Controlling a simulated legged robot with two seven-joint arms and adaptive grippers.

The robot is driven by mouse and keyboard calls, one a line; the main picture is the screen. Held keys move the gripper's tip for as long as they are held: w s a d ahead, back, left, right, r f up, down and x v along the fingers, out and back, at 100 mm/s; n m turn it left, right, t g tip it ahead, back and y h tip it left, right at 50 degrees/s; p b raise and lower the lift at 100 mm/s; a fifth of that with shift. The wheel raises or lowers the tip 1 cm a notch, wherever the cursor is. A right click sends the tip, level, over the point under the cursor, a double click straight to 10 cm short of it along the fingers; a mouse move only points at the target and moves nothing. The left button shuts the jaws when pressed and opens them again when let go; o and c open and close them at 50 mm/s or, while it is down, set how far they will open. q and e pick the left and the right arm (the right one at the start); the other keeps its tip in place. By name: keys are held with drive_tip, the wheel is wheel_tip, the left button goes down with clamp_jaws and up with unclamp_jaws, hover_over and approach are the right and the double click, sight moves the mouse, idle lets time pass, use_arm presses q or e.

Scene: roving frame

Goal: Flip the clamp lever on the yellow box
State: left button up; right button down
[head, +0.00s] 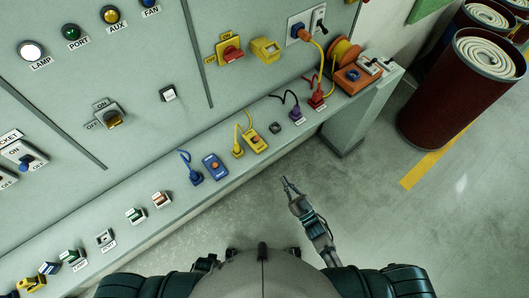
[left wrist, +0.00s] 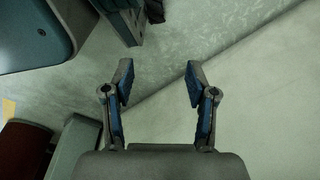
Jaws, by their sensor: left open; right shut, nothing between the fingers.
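A yellow box (head: 265,49) is mounted on the grey wall panel, right of a yellow switch plate with a red knob (head: 231,50). Another yellow box (head: 256,142) lies on the ledge beside a yellow plug and cord. A clamp lever is too small to make out on either one. My right gripper (head: 288,184) is shut and empty, over the floor in front of the ledge, apart from both boxes. My left gripper (left wrist: 158,76) is open and empty in the left wrist view, with pale floor behind it and no yellow box there.
The ledge (head: 170,222) carries a blue box (head: 215,166), plugs with cords and several small switches. An orange box and cable reel (head: 345,54) stand at its right end. Dark red barrels (head: 440,110) with coiled hose stand at right. The floor between is clear.

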sight(263, 151)
use_arm(q)
drive_tip(key=shift+w+d+r, duration=0.25)
drive_tip(key=shift+w+r, duration=0.1)
drive_tip(key=shift+r, duration=0.05)
use_arm(e)
drive_tip(key=r+y, duration=0.1)
drive_tip(key=r, duration=0.2)
drive_tip(key=s+r+n+y, duration=0.1)
drive_tip(key=shift+s+a+r+y, duration=0.1)
drive_tip(key=shift+a+r+y, duration=0.2)
drive_tip(key=shift+r, duration=0.1)
drive_tip(key=p+x, duration=0.1)
drive_tip(key=x, duration=1.3)
drive_tip(key=shift+d, duration=0.1)
use_arm(q)
drive_tip(key=shift+s+a+f, duration=0.25)
drive_tip(key=shift+s+f, duration=0.75)
drive_tip(key=shift+f, duration=0.1)
use_arm(e)
drive_tip(key=shift+r, duration=0.1)
use_arm(q)
drive_tip(key=shift+d+r, duration=0.1)
drive_tip(key=shift+r, duration=0.05)
